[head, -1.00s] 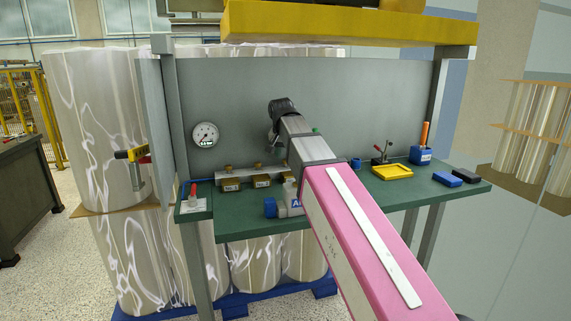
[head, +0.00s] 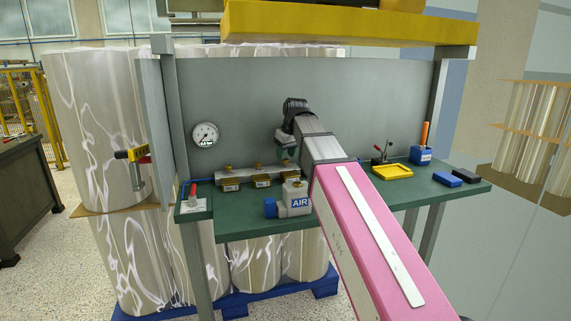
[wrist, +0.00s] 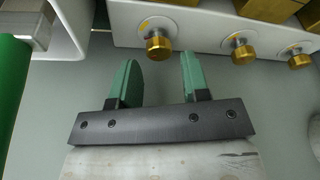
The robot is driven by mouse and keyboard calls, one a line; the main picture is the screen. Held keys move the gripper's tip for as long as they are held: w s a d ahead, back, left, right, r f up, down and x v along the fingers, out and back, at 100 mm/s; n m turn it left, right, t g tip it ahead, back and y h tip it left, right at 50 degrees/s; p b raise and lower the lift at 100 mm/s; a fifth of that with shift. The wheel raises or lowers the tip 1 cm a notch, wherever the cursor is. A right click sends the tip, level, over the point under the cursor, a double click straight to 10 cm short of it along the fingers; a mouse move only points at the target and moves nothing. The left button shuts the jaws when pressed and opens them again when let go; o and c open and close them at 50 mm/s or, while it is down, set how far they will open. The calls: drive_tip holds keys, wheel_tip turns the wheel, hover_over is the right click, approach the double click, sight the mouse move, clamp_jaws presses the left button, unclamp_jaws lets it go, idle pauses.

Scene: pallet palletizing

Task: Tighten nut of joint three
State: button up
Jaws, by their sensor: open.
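A pale manifold (head: 243,175) stands on the green bench with brass joints below it and small brass nuts on it. In the wrist view, three brass nuts show: the left one (wrist: 158,46), the middle one (wrist: 243,52) and the right one (wrist: 300,60). I cannot read the joint numbers. My gripper (wrist: 159,62) is open and empty, its green fingers pointing at the left nut, which appears between the fingertips or just beyond them; the depth is unclear. In the head view, my gripper (head: 287,152) is over the manifold's right end, which it partly hides.
A grey AIR valve with a blue knob (head: 270,208) sits close in front of my gripper. A pressure gauge (head: 205,134) is on the back panel. A yellow tray (head: 392,172), a blue holder (head: 421,155) and dark blocks (head: 464,176) lie to the right on the bench (head: 410,192).

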sight(286, 163)
drive_tip(key=shift+f, duration=0.15)
drive_tip(key=shift+f, duration=1.1)
drive_tip(key=c, duration=0.7)
drive_tip(key=shift+o, duration=0.2)
